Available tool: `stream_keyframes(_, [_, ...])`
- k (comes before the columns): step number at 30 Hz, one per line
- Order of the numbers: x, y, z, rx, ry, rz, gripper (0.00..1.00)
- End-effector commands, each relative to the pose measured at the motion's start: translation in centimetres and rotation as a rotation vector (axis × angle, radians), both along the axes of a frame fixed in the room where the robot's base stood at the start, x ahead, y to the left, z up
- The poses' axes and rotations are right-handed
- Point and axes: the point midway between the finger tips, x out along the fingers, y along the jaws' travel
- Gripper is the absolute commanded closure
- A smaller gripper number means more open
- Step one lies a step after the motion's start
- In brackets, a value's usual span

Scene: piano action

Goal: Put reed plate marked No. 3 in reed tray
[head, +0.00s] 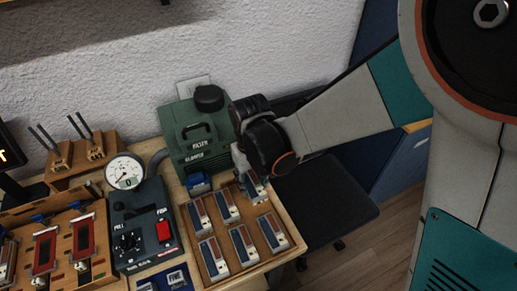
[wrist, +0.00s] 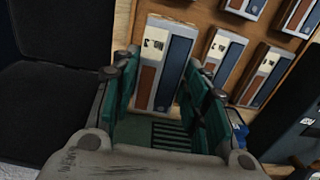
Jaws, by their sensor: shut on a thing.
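My gripper (head: 250,182) is over the back right of a wooden board or tray (head: 290,238) in the head view. It is shut on a reed plate (wrist: 172,75), which stands between the two green-padded fingers in the wrist view. In the head view only part of the held plate (head: 258,190) shows below the fingers. Whether it touches the wood cannot be told. Several similar plates (head: 239,243) lie in rows on the same board.
A green blower box (head: 190,135) stands close behind the board. A control box (head: 140,228) with a gauge (head: 125,172) and a red switch stands to the left. A wooden frame (head: 95,240) with red pieces is at far left. A dark chair (head: 325,200) is at right.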

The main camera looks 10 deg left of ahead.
Motion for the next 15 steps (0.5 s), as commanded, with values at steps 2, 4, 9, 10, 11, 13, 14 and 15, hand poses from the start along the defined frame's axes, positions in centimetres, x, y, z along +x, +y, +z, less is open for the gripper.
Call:
stream_keyframes(2, [0.0, 0.0, -0.9, 0.000, 0.000, 0.000, 0.85])
stream_keyframes(4, [0.0, 0.0, -1.0, 0.000, 0.000, 0.000, 0.85])
stream_keyframes(9, [0.0, 0.0, -2.2, 0.000, 0.000, 0.000, 0.85])
stream_keyframes(10, [0.0, 0.0, -2.7, 0.000, 0.000, 0.000, 0.85])
stream_keyframes(11, [0.0, 0.0, -3.1, 0.000, 0.000, 0.000, 0.85])
stream_keyframes(13, [0.0, 0.0, -4.2, 0.000, 0.000, 0.000, 0.85])
stream_keyframes(14, [0.0, 0.0, -4.6, 0.000, 0.000, 0.000, 0.85])
stream_keyframes(15, [0.0, 0.0, -5.1, 0.000, 0.000, 0.000, 0.85])
